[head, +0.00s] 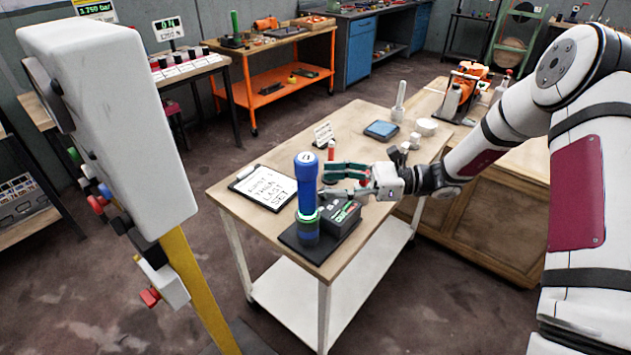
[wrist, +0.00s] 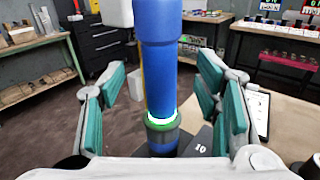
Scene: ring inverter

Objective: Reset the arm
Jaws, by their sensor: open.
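My gripper (head: 345,180) has teal finger pads and is at the near part of the wooden table, beside a blue cylinder device. In the wrist view my gripper (wrist: 165,110) is open, with one pad on each side of the blue cylinder (wrist: 163,75) and gaps between. In the head view the blue cylinder (head: 307,185) stands upright on a dark base (head: 303,243). A green glowing ring (wrist: 162,122) circles its lower part. A dark box with a green display (head: 345,214) sits beside it. My arm reaches in from the right.
A clipboard with handwriting (head: 262,188) lies left of the cylinder. A small sign card (head: 323,133), a blue scale-like pad (head: 381,130) and white vessels (head: 398,105) stand farther back on the table (head: 290,140). A white box on a yellow post (head: 110,130) fills the left foreground.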

